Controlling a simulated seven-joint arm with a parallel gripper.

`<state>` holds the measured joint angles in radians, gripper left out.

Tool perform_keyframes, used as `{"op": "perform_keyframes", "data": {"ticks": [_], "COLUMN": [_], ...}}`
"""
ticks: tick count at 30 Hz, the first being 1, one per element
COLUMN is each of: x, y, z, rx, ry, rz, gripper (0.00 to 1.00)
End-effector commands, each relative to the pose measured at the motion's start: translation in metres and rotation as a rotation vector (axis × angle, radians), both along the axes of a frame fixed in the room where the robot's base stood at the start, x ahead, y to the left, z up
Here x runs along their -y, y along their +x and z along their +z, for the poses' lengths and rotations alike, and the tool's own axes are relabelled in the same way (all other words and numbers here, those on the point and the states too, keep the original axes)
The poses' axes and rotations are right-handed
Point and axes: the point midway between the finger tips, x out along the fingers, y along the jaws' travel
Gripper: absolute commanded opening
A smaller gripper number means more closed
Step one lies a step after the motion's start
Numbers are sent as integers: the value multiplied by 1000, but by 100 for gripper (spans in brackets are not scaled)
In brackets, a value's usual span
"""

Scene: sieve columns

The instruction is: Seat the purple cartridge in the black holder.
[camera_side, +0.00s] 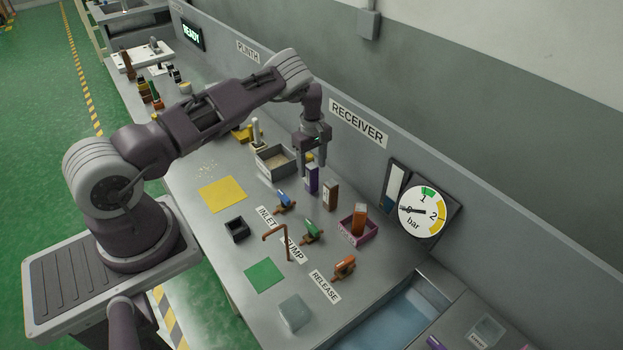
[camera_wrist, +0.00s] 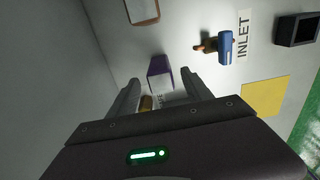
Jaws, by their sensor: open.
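The purple cartridge (camera_side: 312,181) stands upright on the bench below the RECEIVER sign. My gripper (camera_side: 314,172) is open and pointing down over it. In the wrist view the cartridge (camera_wrist: 160,68) shows between and just beyond my two fingertips (camera_wrist: 163,88), with gaps on both sides; I cannot tell how far down the fingers reach along it. The black holder (camera_side: 237,229) is an open square box on the bench, left of and nearer than the cartridge. It is empty and also shows at the upper right of the wrist view (camera_wrist: 297,29).
A brown cartridge (camera_side: 330,195) stands close by on the right. A pink holder (camera_side: 353,236) contains an orange-brown block (camera_side: 359,218). A blue-handled valve (camera_side: 284,199), green-handled valve (camera_side: 312,230) and bent copper pipe (camera_side: 276,232) stand near the holder. A grey sand box (camera_side: 262,170) lies left.

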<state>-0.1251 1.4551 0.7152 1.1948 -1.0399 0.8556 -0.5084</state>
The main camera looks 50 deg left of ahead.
Motion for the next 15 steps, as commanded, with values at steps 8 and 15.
{"op": "perform_keyframes", "data": {"ticks": [8,15], "x": [-1,-1], "y": [-1,-1], "z": [-29,-29], "rx": [0,0], "ry": [1,0], "rz": [-2,-2], "gripper": [58,37]}}
